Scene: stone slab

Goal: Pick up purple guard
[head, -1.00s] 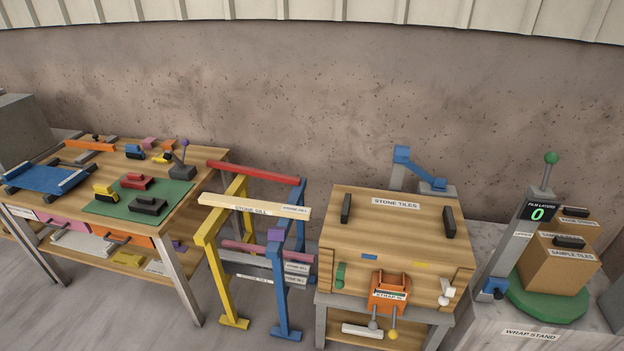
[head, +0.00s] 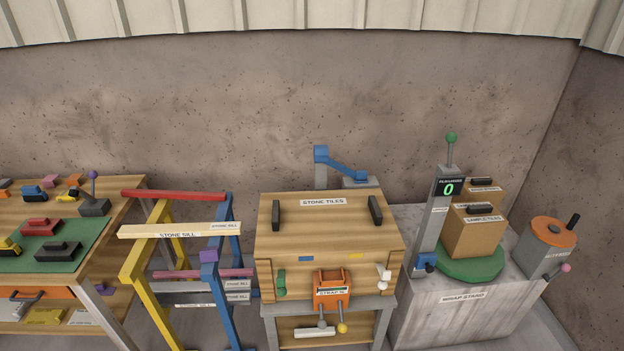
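A small purple block (head: 208,256), possibly the purple guard, sits at the blue leg of the sill rack, below the cream stone sill (head: 180,230). Another purple piece (head: 100,287) shows partly behind the workbench leg, low at the left. It is too small and hidden to tell its shape. Neither of my grippers is in view.
A wooden stone tiles crate (head: 325,225) with an orange strap tool (head: 331,290) stands mid-right. The wrap stand (head: 420,310) with cardboard boxes (head: 474,235) is to its right.

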